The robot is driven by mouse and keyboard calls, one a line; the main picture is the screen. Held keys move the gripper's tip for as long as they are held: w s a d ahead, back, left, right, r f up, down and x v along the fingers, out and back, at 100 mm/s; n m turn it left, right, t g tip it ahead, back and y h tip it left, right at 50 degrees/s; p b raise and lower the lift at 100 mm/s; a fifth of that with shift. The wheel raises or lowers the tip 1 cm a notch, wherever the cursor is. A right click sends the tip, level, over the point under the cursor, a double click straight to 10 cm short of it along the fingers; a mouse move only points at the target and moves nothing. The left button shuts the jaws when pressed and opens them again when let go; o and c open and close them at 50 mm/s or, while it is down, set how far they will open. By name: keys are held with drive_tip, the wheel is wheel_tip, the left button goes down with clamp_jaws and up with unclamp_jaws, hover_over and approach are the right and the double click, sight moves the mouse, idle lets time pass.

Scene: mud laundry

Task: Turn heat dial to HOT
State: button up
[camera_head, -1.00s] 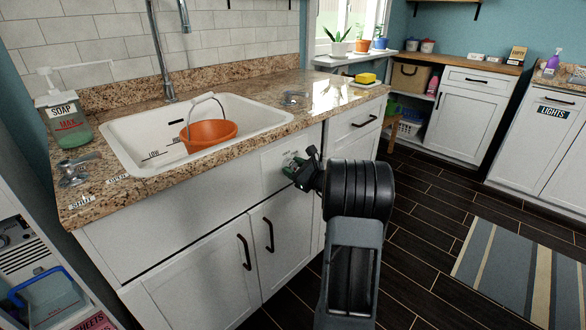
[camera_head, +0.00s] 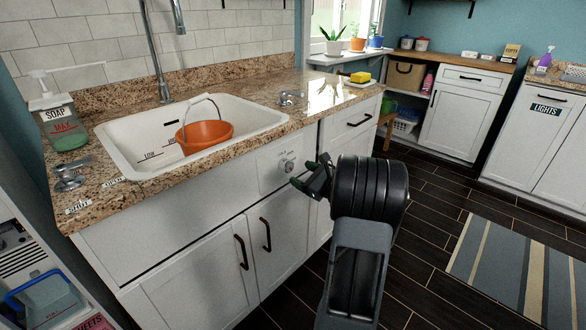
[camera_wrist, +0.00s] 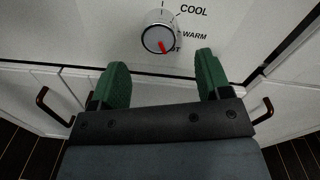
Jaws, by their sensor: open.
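The heat dial (camera_head: 286,166) is a round silver knob on the white cabinet front below the counter. COOL and WARM are readable above that label; the rest is hidden by the knob. My gripper (camera_head: 300,181) is just right of the dial and apart from it. In the wrist view its green fingers (camera_wrist: 160,64) are spread with nothing between them, and the dial is beyond their tips.
The sink (camera_head: 250,120) holds an orange bucket (camera_head: 205,135). A faucet handle (camera_head: 291,97) and a yellow sponge (camera_head: 360,77) are on the granite counter. Cabinet doors with black handles (camera_head: 266,234) lie below the dial. Dark floor and a striped rug (camera_head: 520,265) are to the right.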

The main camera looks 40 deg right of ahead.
drive_tip(key=p+v, duration=0.1)
drive_tip(key=v, duration=0.6)
drive_tip(key=shift+s, duration=0.35)
drive_tip(key=a+r+n+g+y+p, duration=0.3)
drive_tip(key=a+r+n+g+p, duration=0.25)
drive_tip(key=a, duration=0.55)
drive_tip(key=a+r+n+g+y+p, duration=0.2)
drive_tip(key=a+r+n+g+p, duration=0.35)
drive_tip(key=a, duration=0.55)
drive_tip(key=s+a+r+n+g+h+p, duration=0.1)
drive_tip(key=s+a+r+n+h+p, duration=0.3)
drive_tip(key=n, duration=0.5)
drive_tip(key=s+a+r+n+g+h+p, duration=0.1)
drive_tip(key=s+a+r+n+h+p, duration=0.3)
drive_tip(key=s+r+n+p, duration=0.4)
wheel_tip(320, 180, up, 3)
drive_tip(key=n+p, duration=0.2)
drive_tip(key=p, duration=0.1)
drive_tip(key=shift+g+h, duration=0.4)
